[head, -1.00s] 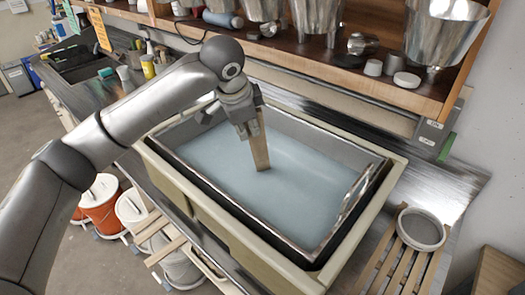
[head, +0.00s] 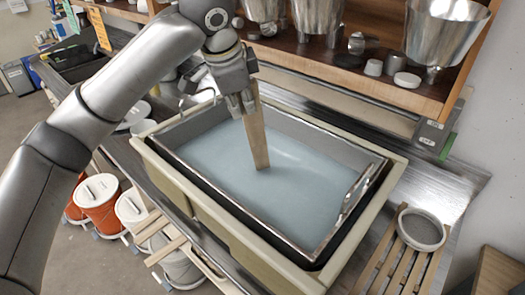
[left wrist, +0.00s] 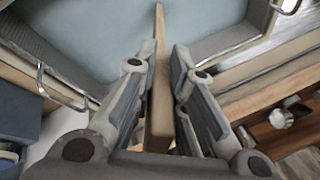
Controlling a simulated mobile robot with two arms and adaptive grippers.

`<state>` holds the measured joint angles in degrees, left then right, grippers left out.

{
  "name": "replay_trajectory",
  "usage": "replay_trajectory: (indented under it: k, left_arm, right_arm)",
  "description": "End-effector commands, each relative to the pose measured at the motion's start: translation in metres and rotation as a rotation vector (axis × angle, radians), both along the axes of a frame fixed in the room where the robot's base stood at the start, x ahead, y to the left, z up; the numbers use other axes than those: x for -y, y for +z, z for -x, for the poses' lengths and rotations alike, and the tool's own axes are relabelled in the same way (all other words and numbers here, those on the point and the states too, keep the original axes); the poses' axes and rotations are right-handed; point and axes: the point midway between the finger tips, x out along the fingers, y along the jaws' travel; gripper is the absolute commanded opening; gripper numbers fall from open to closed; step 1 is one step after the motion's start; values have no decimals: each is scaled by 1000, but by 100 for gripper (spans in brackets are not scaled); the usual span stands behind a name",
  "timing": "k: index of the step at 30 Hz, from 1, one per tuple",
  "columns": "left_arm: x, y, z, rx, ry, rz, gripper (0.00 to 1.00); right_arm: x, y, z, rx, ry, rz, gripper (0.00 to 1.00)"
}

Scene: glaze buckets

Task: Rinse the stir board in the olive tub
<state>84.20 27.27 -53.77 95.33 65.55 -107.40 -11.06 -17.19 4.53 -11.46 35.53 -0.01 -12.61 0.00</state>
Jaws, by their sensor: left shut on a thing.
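The stir board (head: 257,138) is a flat wooden stick. My left gripper (head: 243,108) is shut on its upper part and holds it nearly upright, slightly tilted. Its lower end meets the pale blue water in the olive tub (head: 158,165); anything below the surface is hidden. The tub has an olive-cream outer rim with a metal basin inside. In the left wrist view, the board (left wrist: 160,90) runs between the two fingers of my left gripper (left wrist: 162,75), toward the water. My right gripper is not in view.
A wooden shelf (head: 385,85) with metal funnels and small pots overhangs the tub's far side. A slatted rack (head: 388,262) with a round sieve (head: 421,229) is at right. Orange-and-white buckets (head: 100,203) stand below left. A wire handle (head: 357,188) sits on the basin's right end.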

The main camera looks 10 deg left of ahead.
Motion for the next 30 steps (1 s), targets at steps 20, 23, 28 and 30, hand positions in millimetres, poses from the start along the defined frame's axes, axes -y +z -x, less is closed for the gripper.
replay_trajectory:
  k: [20, 23, 28, 30]
  left_arm:
    - [-2, 64, 26, 3, -1, -1, 0]
    - [-2, 74, 30, 4, 0, 1, 0]
    - [-3, 82, 34, 3, 0, 1, 0]
    - [-3, 83, 35, 1, 0, 1, 0]
  right_arm:
    - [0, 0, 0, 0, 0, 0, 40]
    - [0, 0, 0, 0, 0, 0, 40]
    - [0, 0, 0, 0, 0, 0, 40]
    - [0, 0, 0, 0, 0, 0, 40]
